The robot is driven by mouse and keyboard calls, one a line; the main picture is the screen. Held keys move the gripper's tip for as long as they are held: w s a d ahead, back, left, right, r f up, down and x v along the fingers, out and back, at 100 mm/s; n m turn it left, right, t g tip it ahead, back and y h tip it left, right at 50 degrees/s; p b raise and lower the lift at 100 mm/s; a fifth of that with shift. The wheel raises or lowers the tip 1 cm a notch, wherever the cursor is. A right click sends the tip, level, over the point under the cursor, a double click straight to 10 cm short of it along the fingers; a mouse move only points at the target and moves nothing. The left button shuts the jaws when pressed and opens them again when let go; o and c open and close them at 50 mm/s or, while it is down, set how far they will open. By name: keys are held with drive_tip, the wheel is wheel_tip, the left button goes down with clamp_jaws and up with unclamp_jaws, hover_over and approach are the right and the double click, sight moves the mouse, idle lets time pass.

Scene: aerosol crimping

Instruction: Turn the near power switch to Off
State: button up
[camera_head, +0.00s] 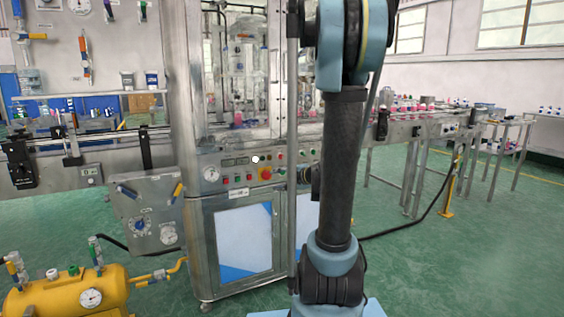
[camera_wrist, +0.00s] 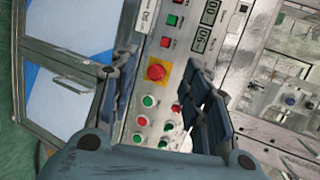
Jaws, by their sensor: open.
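The machine's control panel (camera_head: 240,163) is on the front of the steel cabinet, left of my arm in the head view. It also fills the middle of the wrist view (camera_wrist: 185,45), turned sideways. I cannot make out which control on it is the near power switch. A red mushroom button (camera_wrist: 157,72) on a yellow base shows between my fingers, with several small green and red buttons below it. My gripper (camera_wrist: 160,62) is open and empty, its fingers apart in front of the panel. Contact cannot be told.
A grey side panel (camera_head: 150,236) with gauges and coloured handles stands left of the cabinet. A yellow tank (camera_head: 68,296) is at the lower left. A conveyor (camera_head: 415,125) runs off to the right. Green floor (camera_head: 400,270) is open at the right.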

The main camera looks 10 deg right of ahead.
drive_tip(key=w+d+r+m+t, duration=0.1)
drive_tip(key=w+d+m+t, duration=0.2)
drive_tip(key=w+d+m, duration=0.15)
drive_tip(key=m+t+h, duration=0.2)
drive_tip(key=m+t, duration=0.1)
drive_tip(key=m, duration=0.1)
approach(281, 157)
drive_tip(key=x, duration=0.8)
drive_tip(key=shift+w, duration=0.35)
drive_tip(key=shift+f, duration=0.1)
clamp_jaws()
